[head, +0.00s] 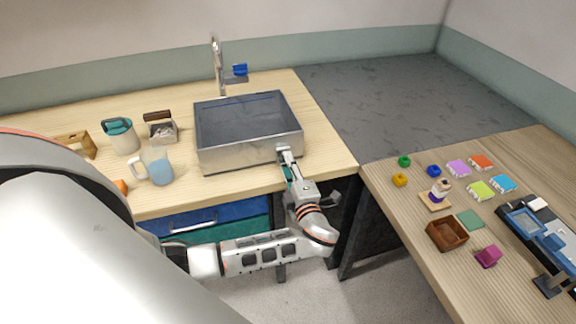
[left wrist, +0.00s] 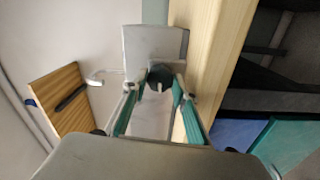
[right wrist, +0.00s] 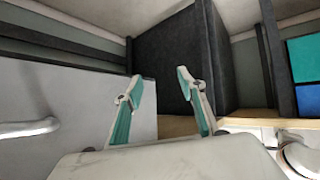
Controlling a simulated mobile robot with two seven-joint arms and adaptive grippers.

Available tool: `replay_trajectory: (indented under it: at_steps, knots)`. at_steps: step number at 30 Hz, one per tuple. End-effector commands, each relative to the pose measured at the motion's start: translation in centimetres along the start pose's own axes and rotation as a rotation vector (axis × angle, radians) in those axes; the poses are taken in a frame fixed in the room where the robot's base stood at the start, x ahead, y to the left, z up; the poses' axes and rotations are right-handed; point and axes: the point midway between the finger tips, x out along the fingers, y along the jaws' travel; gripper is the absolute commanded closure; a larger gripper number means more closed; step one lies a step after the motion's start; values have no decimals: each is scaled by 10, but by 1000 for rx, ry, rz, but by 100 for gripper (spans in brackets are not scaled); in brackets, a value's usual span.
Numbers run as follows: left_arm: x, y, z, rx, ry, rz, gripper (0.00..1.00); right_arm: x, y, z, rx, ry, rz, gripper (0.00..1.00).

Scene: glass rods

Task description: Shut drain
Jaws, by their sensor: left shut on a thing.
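The grey metal sink (head: 205,155) is set in the wooden counter, with its tap (head: 217,65) behind it. My left gripper (head: 286,160) is at the right end of the sink's front wall. In the left wrist view its fingers (left wrist: 158,90) close on a dark round knob (left wrist: 160,74) in front of a grey metal part. The knob is hidden by the gripper in the head view. The drain opening itself cannot be made out inside the basin. My right gripper (right wrist: 163,95) is open and empty in the right wrist view; it is not in the head view.
Left of the sink stand a blue mug (head: 158,168), a teal-lidded jar (head: 121,136) and a small grey box (head: 162,132). The right table holds a brown wooden box (head: 446,234) and several small coloured pieces. A blue drawer (head: 215,212) is under the counter.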

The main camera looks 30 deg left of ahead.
Motion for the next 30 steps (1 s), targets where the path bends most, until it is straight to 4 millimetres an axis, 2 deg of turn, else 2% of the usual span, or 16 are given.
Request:
replay_trajectory:
  at_steps: [20,21,23,30]
  knots:
    - [0,0,0,68,-1,0,94,0,0,0,-1,0,0,60]
    - [0,0,0,68,-1,0,70,0,0,0,1,1,0,60]
    - [0,0,0,68,-1,0,56,0,-1,-1,3,1,0,60]
    - [0,-2,0,67,-1,-3,56,0,-1,-1,6,2,1,60]
